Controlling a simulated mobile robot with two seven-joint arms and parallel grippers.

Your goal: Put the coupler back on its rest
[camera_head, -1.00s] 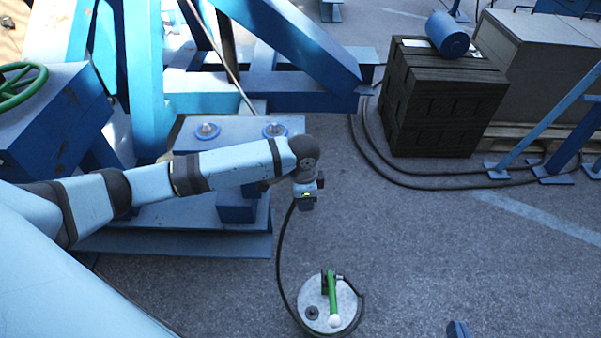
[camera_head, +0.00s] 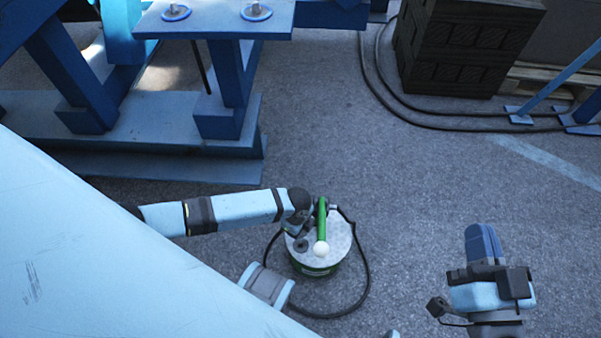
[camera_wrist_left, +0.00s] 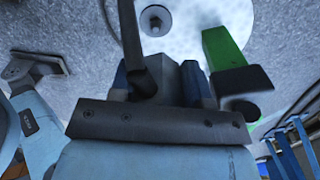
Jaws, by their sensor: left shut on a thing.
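A round drum (camera_head: 335,236) with a pale lid and a green lever (camera_head: 321,215) with a white knob stands on the ground. A black hose (camera_head: 366,262) loops around its right and front. My left gripper (camera_head: 303,226) is over the lid's left back part, beside the lever. In the left wrist view its blue fingers are shut on the dark grey coupler (camera_wrist_left: 180,84), partly hidden by the mount. A dark round piece (camera_head: 301,245) sits on the lid. I cannot tell which lid part is the rest. My right gripper (camera_head: 484,243) is empty, its fingers together, right of the drum.
A blue bench (camera_head: 215,20) with round studs stands at the back left on a blue base (camera_head: 150,160). A dark crate (camera_head: 465,50) stands at the back right, with cables (camera_head: 400,108) on the ground before it. The ground between drum and crate is clear.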

